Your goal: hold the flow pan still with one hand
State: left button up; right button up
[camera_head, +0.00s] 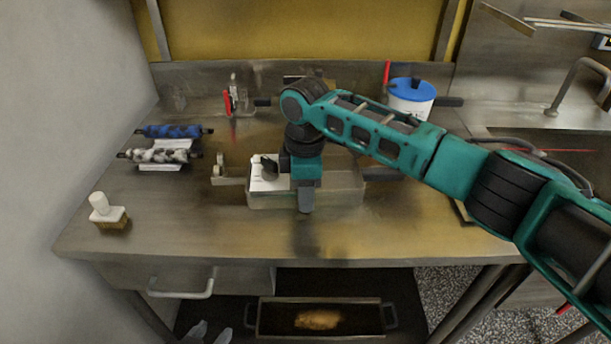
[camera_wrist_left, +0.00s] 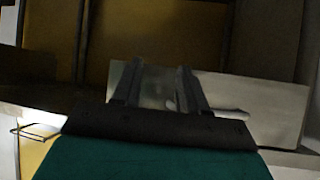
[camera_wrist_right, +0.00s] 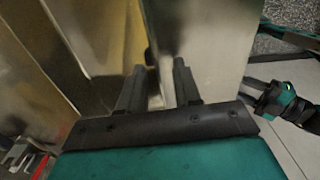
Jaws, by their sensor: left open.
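A shallow grey metal pan (camera_head: 335,192) sits on the bench; I take it for the flow pan. A white block (camera_head: 266,176) stands at its left end. My right gripper (camera_head: 305,208) points down at the pan, with a finger in front of its front wall. In the right wrist view its fingers (camera_wrist_right: 159,72) are apart with metal between and behind them; whether they press on the wall I cannot tell. My left gripper (camera_head: 209,334) is low at the bottom edge, open, below the bench top. In the left wrist view nothing is between its fingers (camera_wrist_left: 157,68).
A long handled tray (camera_head: 350,329) with brown residue lies under the bench. A drawer handle (camera_head: 181,292) juts out near my left gripper.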

jog(key=shift+f, duration=0.25)
grip_shut()
dwell(1.0)
